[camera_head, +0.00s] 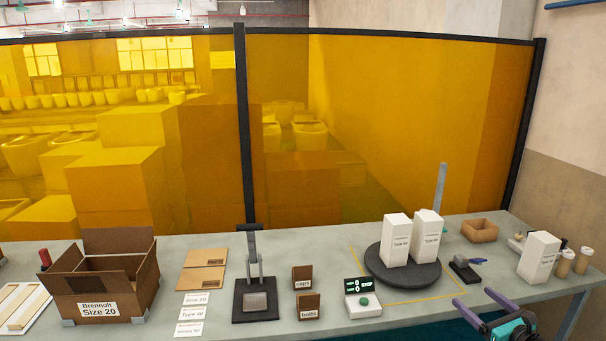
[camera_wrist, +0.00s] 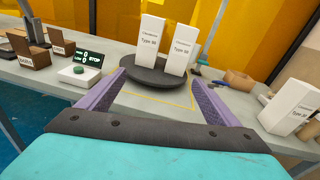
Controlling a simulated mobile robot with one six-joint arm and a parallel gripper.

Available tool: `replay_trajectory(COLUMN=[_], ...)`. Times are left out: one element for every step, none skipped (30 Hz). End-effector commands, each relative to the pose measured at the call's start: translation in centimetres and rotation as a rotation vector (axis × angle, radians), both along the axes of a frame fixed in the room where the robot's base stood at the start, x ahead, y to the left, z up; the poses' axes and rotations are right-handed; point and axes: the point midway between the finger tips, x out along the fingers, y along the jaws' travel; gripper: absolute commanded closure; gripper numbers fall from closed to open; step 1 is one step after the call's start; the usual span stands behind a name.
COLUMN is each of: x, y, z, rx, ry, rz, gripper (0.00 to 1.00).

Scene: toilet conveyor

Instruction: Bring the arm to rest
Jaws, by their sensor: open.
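My gripper (camera_head: 480,299) shows at the lower right in the head view, in front of the table's near edge. In the wrist view my gripper (camera_wrist: 158,88) has its two purple fingers spread wide with nothing between them. Beyond the fingertips stands a dark round turntable (camera_head: 402,270) with two white boxes, a left one (camera_head: 396,241) and a right one (camera_head: 427,238), upright on it. The turntable (camera_wrist: 158,81) and both boxes also show in the wrist view. The fingers are apart from them.
A third white box (camera_head: 538,257) stands at the right beside small brown cups (camera_head: 564,264). An open carton (camera_head: 98,280) stands at the left. An amber screen (camera_head: 390,130) runs behind the table.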

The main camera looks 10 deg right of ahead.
Motion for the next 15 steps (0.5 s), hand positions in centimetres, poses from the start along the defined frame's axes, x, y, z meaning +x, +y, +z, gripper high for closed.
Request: replay_trajectory(x=[0.5,0.7,1.1,1.4,1.7,2.1,2.4,2.8,3.3,3.6,3.9,4.2,4.4,4.5,4.7], y=[0.9,1.4,2.2,2.8,3.5,4.5,5.4,6.4,7.8,8.9,10.1,11.6,12.8,13.9,15.5], z=[-0.7,-1.2,-2.0,-2.5,-3.2,-4.1,-4.8,-5.7,-6.9,-7.9,-8.9,-10.1,-11.1,-12.1,-13.4], rx=[-0.012,-0.023,-0.038,-0.048,-0.062,-0.08,-0.096,-0.115,-0.14,-0.161,-0.184,-0.213,-0.234,-0.258,-0.289], ry=[0.014,0.024,0.04,0.05,0.063,0.082,0.096,0.112,0.135,0.153,0.17,0.193,0.21,0.226,0.246], rz=[0.018,0.029,0.047,0.059,0.076,0.099,0.118,0.142,0.174,0.202,0.23,0.268,0.297,0.326,0.368], gripper=[0.15,0.15,0.15,0.15,0.15,0.15,0.15,0.15,0.15,0.15,0.15,0.15,0.15,0.15,0.15])
